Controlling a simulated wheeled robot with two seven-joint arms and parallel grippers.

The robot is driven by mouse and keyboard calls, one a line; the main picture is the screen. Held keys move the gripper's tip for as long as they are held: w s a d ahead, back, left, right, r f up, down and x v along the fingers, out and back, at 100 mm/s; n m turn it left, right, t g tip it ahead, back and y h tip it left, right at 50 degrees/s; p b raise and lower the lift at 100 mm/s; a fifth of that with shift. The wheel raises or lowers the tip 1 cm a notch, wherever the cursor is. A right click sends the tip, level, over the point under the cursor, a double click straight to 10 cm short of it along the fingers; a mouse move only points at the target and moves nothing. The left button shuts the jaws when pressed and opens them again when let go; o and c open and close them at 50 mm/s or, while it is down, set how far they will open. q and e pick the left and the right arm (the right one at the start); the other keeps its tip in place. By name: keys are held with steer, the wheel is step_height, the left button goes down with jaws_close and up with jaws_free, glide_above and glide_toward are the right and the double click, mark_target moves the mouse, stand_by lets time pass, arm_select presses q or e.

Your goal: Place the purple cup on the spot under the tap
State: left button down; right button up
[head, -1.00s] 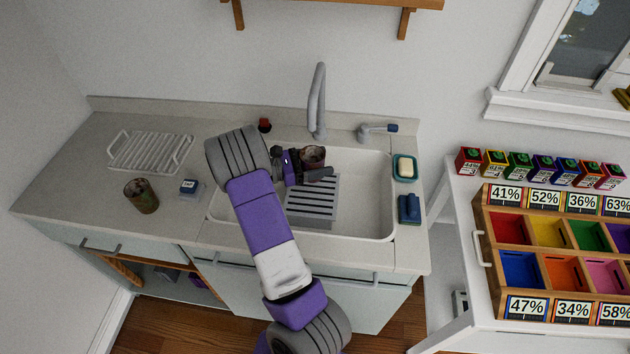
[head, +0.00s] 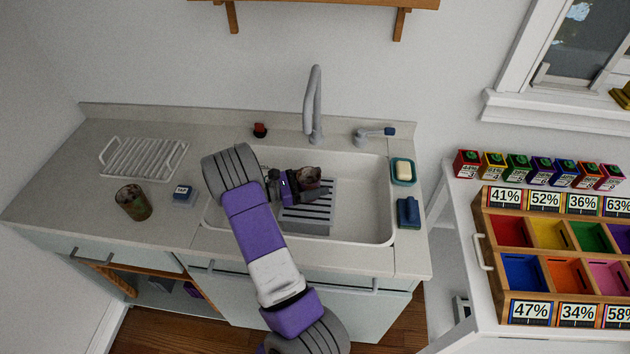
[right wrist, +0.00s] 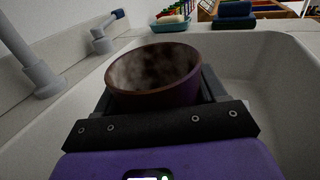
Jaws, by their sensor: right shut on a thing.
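The purple cup (head: 310,173) is in my right gripper (head: 308,188), over the back part of the striped grey rack (head: 306,214) in the sink. In the right wrist view the cup (right wrist: 155,97) looks dark purple with a brownish rim and a mottled inside. It stands about upright between the fingers. The grey tap (head: 313,108) rises behind the sink, its spout near and above the cup. I cannot tell whether the cup's bottom touches the rack; gripper and cup hide that area. My left gripper is out of view.
The white sink basin (head: 365,205) has free room to the right. A tap lever (head: 374,133), soap dish (head: 403,171) and blue sponge (head: 408,212) lie right of it. A mottled cup (head: 133,202) and drying rack (head: 142,157) stand on the left counter.

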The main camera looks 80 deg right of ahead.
steer(key=shift+f, duration=0.2)
steer(key=o, duration=1)
steer(key=shift+o, duration=0.2)
steer(key=shift+r, duration=0.1)
steer(key=shift+r, duration=0.4)
steer(key=p+v, duration=0.1)
steer(key=v, duration=0.6)
steer(key=shift+w+a+r, duration=0.1)
steer(key=shift+w+r, duration=0.05)
steer(key=shift+w, duration=0.1)
steer(key=shift+p, duration=0.3)
